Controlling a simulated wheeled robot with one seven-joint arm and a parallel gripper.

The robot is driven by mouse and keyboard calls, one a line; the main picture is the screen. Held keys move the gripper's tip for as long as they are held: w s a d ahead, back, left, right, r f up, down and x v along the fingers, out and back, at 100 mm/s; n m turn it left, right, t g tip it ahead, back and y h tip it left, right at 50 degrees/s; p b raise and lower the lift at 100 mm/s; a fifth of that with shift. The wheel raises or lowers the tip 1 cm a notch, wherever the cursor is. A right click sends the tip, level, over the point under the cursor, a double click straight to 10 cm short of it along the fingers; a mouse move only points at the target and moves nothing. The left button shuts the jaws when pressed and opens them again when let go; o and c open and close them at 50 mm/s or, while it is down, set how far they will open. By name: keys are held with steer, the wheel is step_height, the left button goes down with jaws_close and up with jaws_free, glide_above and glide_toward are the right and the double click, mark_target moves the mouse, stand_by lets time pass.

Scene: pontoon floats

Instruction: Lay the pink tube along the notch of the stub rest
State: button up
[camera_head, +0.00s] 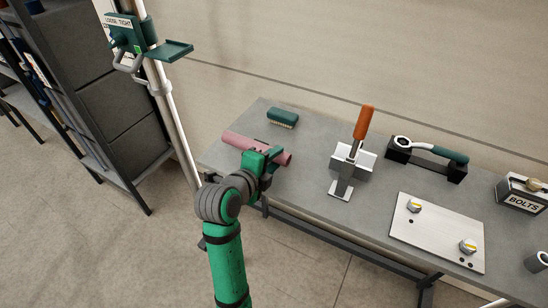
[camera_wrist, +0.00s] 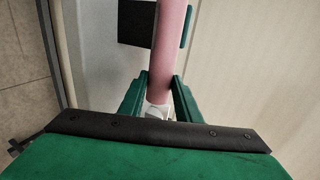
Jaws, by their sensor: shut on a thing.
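The pink tube (camera_head: 242,142) shows in the head view over the left part of the bench, slanting down to the right. My gripper (camera_head: 262,160) is shut on it near its right end. In the wrist view the tube (camera_wrist: 168,50) runs upward from between the two green fingers (camera_wrist: 158,98), with a small whitish patch at its near end. I cannot tell how far the tube is above the bench. I cannot make out for certain which thing is the stub rest, and no notch shows clearly.
The grey bench (camera_head: 300,170) carries a green brush (camera_head: 283,118), an orange-handled metal fixture (camera_head: 352,160), a black stand with a green-handled tool (camera_head: 428,160), a metal plate (camera_head: 435,232) and a BOLTS box (camera_head: 522,193). A pole with a green bracket (camera_head: 128,35) and shelves stand left.

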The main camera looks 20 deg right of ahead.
stand_by(0.3)
steer(key=o, duration=1.3)
steer(key=v, duration=1.1)
steer(key=shift+f, duration=0.1)
